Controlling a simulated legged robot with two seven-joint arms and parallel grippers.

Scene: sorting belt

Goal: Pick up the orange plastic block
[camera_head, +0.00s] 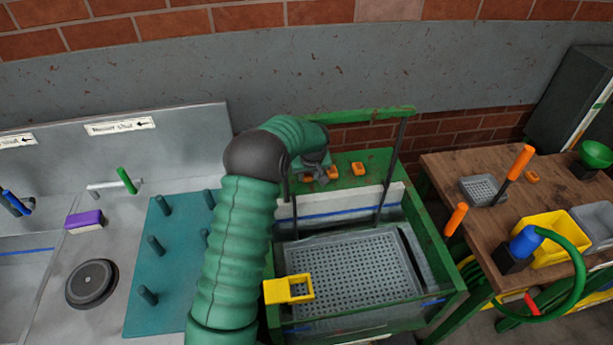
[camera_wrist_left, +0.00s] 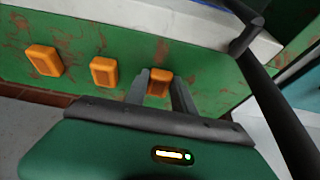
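Three orange plastic blocks sit in a row on a green, rust-marked ledge (camera_head: 379,158) behind the belt's tray. In the head view, one block (camera_head: 358,168) is clear at the right, one (camera_head: 333,172) is beside my left gripper (camera_head: 318,178), and the third is mostly covered by it. In the left wrist view, two blocks stand free, one at the far left (camera_wrist_left: 45,61) and one in the middle (camera_wrist_left: 104,72). The third block (camera_wrist_left: 158,82) shows between the fingertips of my left gripper (camera_wrist_left: 160,84). The fingers are apart; contact with the block is unclear. My right gripper is out of view.
A green frame with dark upright bars (camera_head: 394,170) surrounds the ledge and the perforated grey tray (camera_head: 350,275). A yellow bracket (camera_head: 289,289) is at the tray's left edge. A wooden table (camera_head: 450,165) with bins stands right; a teal peg board (camera_head: 178,270) lies left.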

